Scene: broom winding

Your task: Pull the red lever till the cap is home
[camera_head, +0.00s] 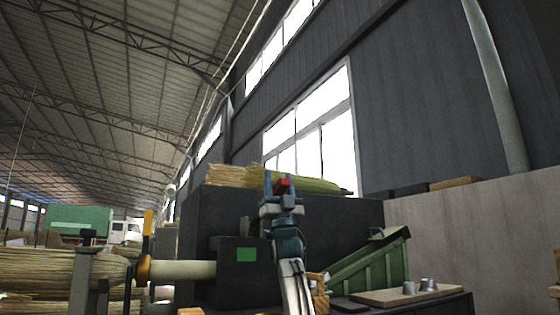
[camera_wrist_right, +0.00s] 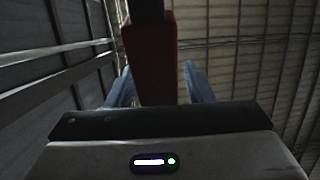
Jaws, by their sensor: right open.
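The red lever (camera_wrist_right: 150,60) stands between the two bluish fingers of my right gripper (camera_wrist_right: 155,88) in the right wrist view. In the head view only a small red part of the lever (camera_head: 284,184) shows at the tip of my raised right gripper (camera_head: 279,183). The gripper is open around it. The lever's foot is hidden. Two small metal cups (camera_head: 409,288) stand on a board (camera_head: 375,299) at the right. I cannot tell which thing is the cap. My left gripper is not in view.
A dark machine block (camera_head: 340,215) stands behind my right arm, with straw bundles (camera_head: 235,176) on top. A pale cylinder (camera_head: 185,270) with an orange disc (camera_head: 143,269) points left towards a large straw bundle (camera_head: 40,270). A green ribbed bin (camera_head: 375,262) stands right of my arm.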

